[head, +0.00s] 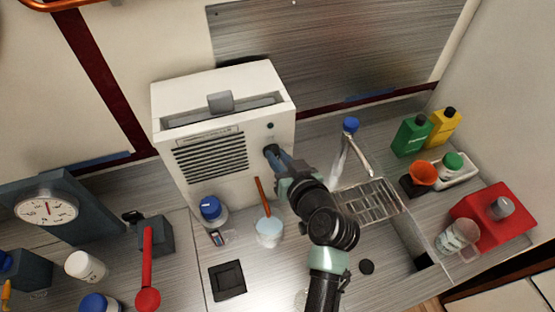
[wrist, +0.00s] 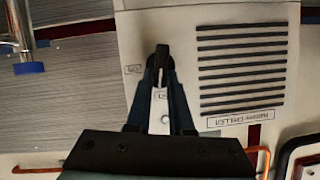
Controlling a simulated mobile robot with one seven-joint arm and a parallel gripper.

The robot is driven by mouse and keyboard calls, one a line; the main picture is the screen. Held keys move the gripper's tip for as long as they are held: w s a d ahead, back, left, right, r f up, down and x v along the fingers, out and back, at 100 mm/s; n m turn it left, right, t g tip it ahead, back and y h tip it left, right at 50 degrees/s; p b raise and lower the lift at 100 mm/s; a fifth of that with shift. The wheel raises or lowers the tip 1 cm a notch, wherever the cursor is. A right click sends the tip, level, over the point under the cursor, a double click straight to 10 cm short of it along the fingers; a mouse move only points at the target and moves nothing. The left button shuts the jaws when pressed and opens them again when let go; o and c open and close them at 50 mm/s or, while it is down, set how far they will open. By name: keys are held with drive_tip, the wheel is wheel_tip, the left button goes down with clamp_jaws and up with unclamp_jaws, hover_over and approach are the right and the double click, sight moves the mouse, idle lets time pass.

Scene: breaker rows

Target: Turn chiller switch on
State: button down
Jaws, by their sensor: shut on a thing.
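The chiller (head: 225,120) is a white box with a dark slatted vent, standing against the back wall; its face and nameplate (wrist: 240,119) fill much of the wrist view. The chiller switch (wrist: 161,50) is a small black knob beside the vent, with small labels near it that are too blurred to read surely. My gripper (wrist: 161,66) is shut on this knob, one dark finger on each side. In the head view my gripper (head: 272,151) meets the right part of the chiller's front and hides most of the knob.
A blue-capped bottle (head: 210,208) and a light cup with a brown handle (head: 268,231) stand just before the chiller. A sink grate (head: 370,201) and tap lie to the right, with green (head: 412,135) and yellow bottles behind. A red-handled lever (head: 148,265) stands at left.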

drive_tip(key=m+y+b, duration=0.2)
drive_tip(key=m+b, duration=0.1)
drive_tip(key=m, duration=0.1)
drive_tip(key=f+m+y+b, duration=0.1)
drive_tip(key=m+y+b, duration=0.1)
drive_tip(key=m+b, duration=0.1)
drive_tip(key=d+m+t+y+b, duration=0.1)
drive_tip(key=m+y+b, duration=0.1)
drive_tip(key=m+b, duration=0.1)
drive_tip(key=shift+w+d+f+m+y+b, duration=0.1)
drive_tip(key=shift+w+f+m+y+b, duration=0.25)
drive_tip(key=shift+m, duration=0.55)
idle(0.4)
drive_tip(key=c, duration=0.8)
unclamp_jaws()
drive_tip(key=shift+s, duration=0.1)
drive_tip(key=shift+c, duration=0.2)
drive_tip(key=shift+o, duration=0.2)
drive_tip(key=shift+f, duration=0.15)
drive_tip(key=shift+f, duration=0.1)
drive_tip(key=shift+d, duration=0.1)
